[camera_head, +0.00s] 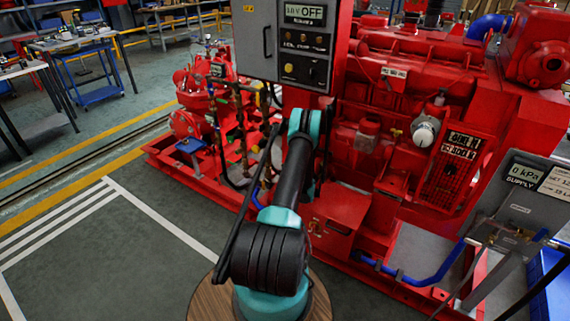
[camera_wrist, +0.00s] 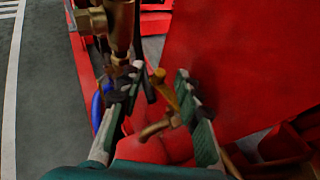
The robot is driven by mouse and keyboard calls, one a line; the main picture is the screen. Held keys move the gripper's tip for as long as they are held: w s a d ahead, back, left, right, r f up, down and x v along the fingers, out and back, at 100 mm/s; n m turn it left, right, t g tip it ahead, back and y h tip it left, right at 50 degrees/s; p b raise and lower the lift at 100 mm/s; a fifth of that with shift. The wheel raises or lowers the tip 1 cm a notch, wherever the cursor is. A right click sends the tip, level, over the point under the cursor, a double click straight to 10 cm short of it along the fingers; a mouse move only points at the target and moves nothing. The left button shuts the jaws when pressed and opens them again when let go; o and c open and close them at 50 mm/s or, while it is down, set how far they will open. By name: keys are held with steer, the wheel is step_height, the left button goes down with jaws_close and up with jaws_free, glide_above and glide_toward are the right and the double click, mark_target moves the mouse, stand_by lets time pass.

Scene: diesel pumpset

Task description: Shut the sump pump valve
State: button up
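In the wrist view my gripper (camera_wrist: 157,82) is open, with one finger on each side of a small brass lever-like piece (camera_wrist: 163,90). The lever is nearer the right finger, and I cannot tell whether they touch. A brass valve body with pipe (camera_wrist: 122,25) stands upright at the upper left, just beyond the left finger. A brass pipe piece (camera_wrist: 155,131) shows lower between the fingers. I cannot tell which brass part is the sump pump valve. In the head view my gripper is hidden behind my arm, near the pumpset's brass pipework (camera_head: 241,135).
A large red panel (camera_wrist: 240,60) stands close on the right in the wrist view. In the head view, a grey control box (camera_head: 291,45) reading OFF hangs above my arm. The red engine (camera_head: 420,75) fills the right. Open floor (camera_head: 130,240) lies at left.

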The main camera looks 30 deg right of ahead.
jaws_close()
stand_by(0.3)
steer(key=shift+w, duration=0.1)
steer(key=shift+w+d+m+g+h, duration=0.15)
steer(key=shift+m+g+h, duration=0.1)
steer(key=shift+m+h, duration=0.45)
steer(key=shift+w+d+m+g+h, duration=0.15)
steer(key=shift+m+g+h, duration=0.1)
steer(key=shift+m+h, duration=0.4)
jaws_free()
